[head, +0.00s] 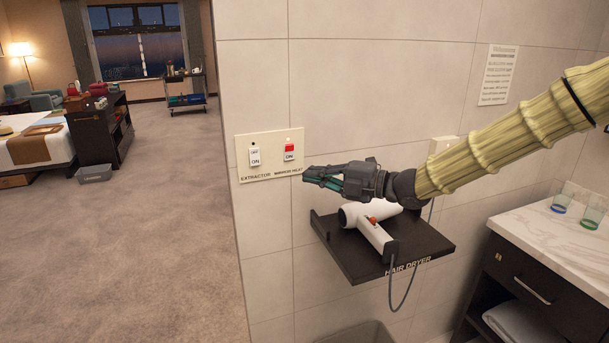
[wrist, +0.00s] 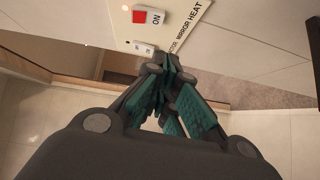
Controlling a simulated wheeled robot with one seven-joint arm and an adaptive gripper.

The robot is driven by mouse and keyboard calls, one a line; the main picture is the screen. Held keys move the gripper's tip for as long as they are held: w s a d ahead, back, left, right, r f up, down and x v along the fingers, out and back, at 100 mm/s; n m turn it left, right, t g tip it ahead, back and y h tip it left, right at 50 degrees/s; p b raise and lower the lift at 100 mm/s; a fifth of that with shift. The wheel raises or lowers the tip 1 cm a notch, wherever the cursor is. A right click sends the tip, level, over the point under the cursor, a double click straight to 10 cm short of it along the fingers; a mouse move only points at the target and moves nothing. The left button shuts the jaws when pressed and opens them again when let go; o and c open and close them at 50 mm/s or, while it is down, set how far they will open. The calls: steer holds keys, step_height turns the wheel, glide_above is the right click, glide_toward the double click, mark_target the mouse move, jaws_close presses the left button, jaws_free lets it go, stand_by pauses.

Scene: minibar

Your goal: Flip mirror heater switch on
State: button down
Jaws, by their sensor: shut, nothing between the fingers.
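The cream switch plate (head: 270,172) is on the tiled wall, left of my gripper. Its right rocker is the mirror heat switch (head: 289,153), with a red upper part and a white part marked ON. It also shows at the top of the wrist view (wrist: 148,17). A small light above this switch appears lit. The left rocker is the extractor switch (head: 254,157), also seen in the wrist view (wrist: 143,47). My gripper (head: 307,177) is shut and empty, its fingertips near the plate's lower right corner, below the mirror heat switch. I cannot tell whether they touch the plate.
A dark shelf (head: 430,247) holding a white hair dryer (head: 372,230) is just below my gripper. A marble counter (head: 530,222) with glasses stands at the right. Open carpet (head: 150,240) lies at the left, past the wall's edge.

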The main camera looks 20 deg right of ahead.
steer(key=b+v, duration=0.1)
steer(key=v, duration=0.5)
steer(key=shift+s+d+f, duration=0.2)
steer(key=shift+s+f, duration=0.05)
steer(key=shift+f, duration=0.1)
